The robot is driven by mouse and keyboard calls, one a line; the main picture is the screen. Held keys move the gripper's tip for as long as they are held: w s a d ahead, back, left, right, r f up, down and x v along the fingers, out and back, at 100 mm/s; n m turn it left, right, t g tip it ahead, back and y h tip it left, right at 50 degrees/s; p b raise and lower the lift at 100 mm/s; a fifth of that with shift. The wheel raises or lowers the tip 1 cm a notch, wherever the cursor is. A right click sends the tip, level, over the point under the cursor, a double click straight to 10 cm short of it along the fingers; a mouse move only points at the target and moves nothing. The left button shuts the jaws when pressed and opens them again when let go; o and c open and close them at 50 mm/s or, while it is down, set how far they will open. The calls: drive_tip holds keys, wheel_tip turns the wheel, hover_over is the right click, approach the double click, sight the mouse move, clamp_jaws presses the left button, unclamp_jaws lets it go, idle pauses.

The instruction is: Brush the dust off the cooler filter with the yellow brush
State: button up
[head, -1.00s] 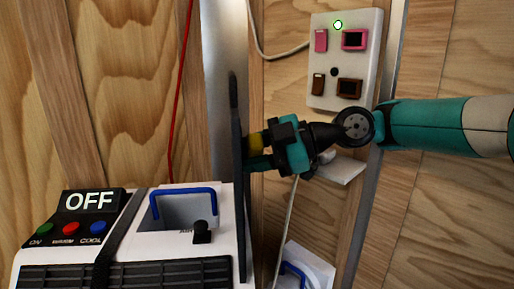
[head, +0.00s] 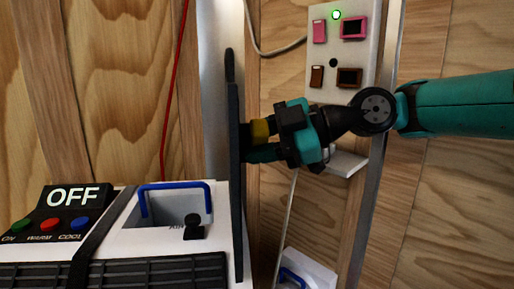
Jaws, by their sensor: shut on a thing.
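My gripper (head: 264,143) is shut on the yellow brush (head: 260,131), of which only a small yellow part shows between the fingers. A tall, thin dark panel, seen almost edge-on, looks like the cooler filter (head: 235,180). It stands upright at the right side of the white cooler (head: 140,240). The brush end of my gripper is close to the panel's right side. I cannot tell whether the bristles touch it, and its dusty face is not visible.
The cooler's display reads OFF, with buttons below and a blue handle (head: 175,187) on top. A wall switch panel (head: 333,62) with a green light is behind my gripper. A white box (head: 305,272) with a blue handle is low at right. A red cord hangs on the wall.

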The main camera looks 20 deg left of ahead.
drive_tip(key=shift+s+d+f+b, duration=0.25)
drive_tip(key=shift+s+d+b, duration=0.1)
drive_tip(key=shift+s+b, duration=0.45)
drive_tip(key=s+d+b, duration=0.4)
drive_tip(key=s+b, duration=0.3)
drive_tip(key=shift+w+a+r+p, duration=0.5)
drive_tip(key=shift+w+a+p, duration=0.1)
drive_tip(key=shift+w+p, duration=0.2)
drive_tip(key=shift+w+a+r+p, duration=0.45)
drive_tip(key=shift+w+a+p, duration=0.15)
drive_tip(key=shift+p, duration=0.2)
